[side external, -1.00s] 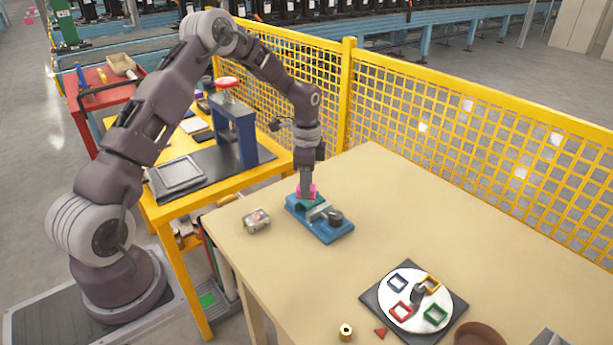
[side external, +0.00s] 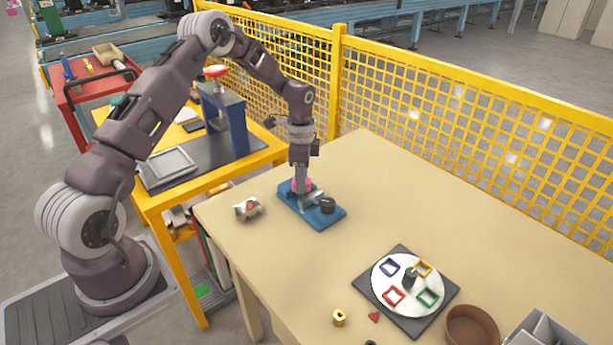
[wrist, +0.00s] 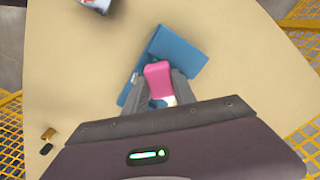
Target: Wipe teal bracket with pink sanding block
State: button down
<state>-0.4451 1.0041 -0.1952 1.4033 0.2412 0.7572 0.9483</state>
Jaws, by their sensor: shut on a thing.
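The pink sanding block (side external: 308,184) is between the fingers of my gripper (side external: 301,188), which is shut on it; it also shows in the wrist view (wrist: 158,74). The block is low over the blue fixture base (side external: 325,216), at its far left end. The teal bracket is mostly hidden behind my gripper and the block. I cannot tell whether the block touches it.
A small silver part (side external: 248,207) lies left of the fixture. A round white plate (side external: 408,285) with coloured square frames, a brown bowl (side external: 472,326) and a grey bin (side external: 545,333) are at the front right. Yellow mesh fencing (side external: 450,100) runs behind the table.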

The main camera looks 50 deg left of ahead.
jog(key=shift+s+r, duration=0.1)
jog(key=shift+s, duration=0.55)
jog(key=shift+r, duration=4.05)
